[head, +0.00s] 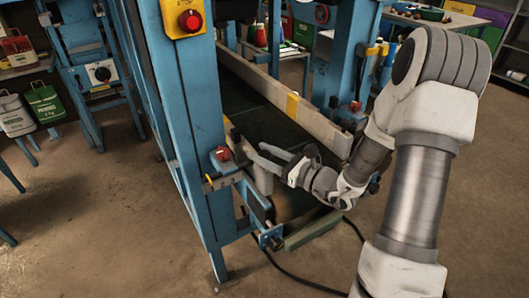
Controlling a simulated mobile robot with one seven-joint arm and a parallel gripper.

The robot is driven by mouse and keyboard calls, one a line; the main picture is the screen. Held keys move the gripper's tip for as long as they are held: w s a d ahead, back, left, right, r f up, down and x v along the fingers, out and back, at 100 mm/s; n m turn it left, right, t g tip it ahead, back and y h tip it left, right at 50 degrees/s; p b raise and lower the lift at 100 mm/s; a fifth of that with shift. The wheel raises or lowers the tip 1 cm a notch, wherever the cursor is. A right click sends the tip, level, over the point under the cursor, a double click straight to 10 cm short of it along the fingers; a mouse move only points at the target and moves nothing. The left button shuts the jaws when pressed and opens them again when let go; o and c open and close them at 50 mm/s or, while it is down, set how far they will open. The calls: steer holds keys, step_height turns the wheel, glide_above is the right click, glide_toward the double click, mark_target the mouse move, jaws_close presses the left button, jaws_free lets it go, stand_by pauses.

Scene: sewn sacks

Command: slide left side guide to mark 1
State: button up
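The left side guide is a cream rail (263,179), mostly hidden behind a blue post; its near end shows beside the dark conveyor belt. A red knob (222,154) sits on a blue bracket on that post. A small yellow pointer (208,181) shows below it; mark numbers are too small to read. My gripper (257,153) reaches in from the right, over the near end of the belt. Its two grey fingers point left toward the guide and are spread with a gap, and nothing shows between them. I cannot tell whether a fingertip touches the guide.
The right side guide, a long cream rail (322,127) with a yellow patch, runs along the belt's far side. Another red knob (355,106) is on the right post. A red stop button (190,20) is above. Sacks (45,102) stand at left. Open floor lies in front.

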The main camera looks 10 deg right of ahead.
steer(key=o, duration=0.3)
steer(key=shift+a, duration=0.2)
steer(key=shift+s+d, duration=0.1)
steer(key=shift+d, duration=0.05)
steer(key=p+v, duration=0.1)
steer(key=v, duration=1.6)
steer(key=shift+s+p, duration=0.15)
steer(key=shift+p, duration=0.15)
